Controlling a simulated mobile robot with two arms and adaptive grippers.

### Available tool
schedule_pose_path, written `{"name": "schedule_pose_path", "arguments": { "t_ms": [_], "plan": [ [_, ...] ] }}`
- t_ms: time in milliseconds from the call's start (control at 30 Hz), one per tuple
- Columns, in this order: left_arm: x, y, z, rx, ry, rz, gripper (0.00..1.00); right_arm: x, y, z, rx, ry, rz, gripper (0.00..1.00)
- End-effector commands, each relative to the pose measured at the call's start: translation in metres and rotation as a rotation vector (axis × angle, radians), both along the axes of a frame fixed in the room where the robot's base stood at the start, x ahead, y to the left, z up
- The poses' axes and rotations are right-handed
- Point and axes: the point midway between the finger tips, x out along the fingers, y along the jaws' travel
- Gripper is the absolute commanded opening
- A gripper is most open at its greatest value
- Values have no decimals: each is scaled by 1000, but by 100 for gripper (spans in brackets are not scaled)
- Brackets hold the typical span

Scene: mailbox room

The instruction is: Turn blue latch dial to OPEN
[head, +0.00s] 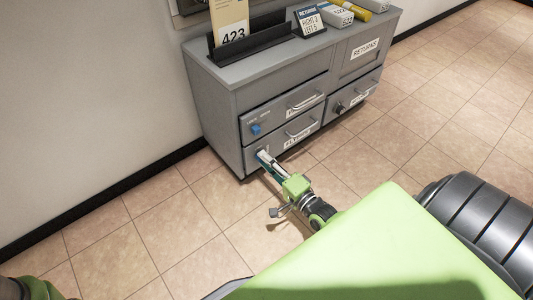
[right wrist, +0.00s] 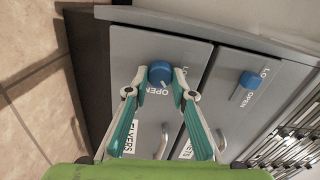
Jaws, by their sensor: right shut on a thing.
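My right gripper (right wrist: 157,84) is shut on a blue latch dial (right wrist: 160,72) on the front of the lower drawer labelled FLYERS, one finger on each side of it. The word OPEN is printed beside this dial; which way the dial points is hard to tell. In the head view my right gripper (head: 263,157) is at the left end of that lower drawer and hides the dial. A second blue dial (head: 255,129) sits free on the upper drawer; it also shows in the right wrist view (right wrist: 250,80), between printed words. My left gripper is out of view.
The grey cabinet (head: 222,103) stands against the wall, with drawer handles (head: 302,132) right of the dials. A dark knob (head: 339,108) is on the right-hand drawer. A tray with a 423 card (head: 233,35) and boxes stand on top. The tiled floor is clear.

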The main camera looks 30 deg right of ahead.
Motion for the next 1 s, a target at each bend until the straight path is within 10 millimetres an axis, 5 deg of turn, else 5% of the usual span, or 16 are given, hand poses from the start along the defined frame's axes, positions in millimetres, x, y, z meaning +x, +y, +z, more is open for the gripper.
{"name": "schedule_pose_path", "arguments": {
  "t_ms": [600, 1000],
  "plan": [
    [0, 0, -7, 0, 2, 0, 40, 0, 0, -2, 532, 44, 1, 2],
    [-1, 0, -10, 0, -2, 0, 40, -1, 1, -2, 693, 57, 1, 2]
  ]
}}
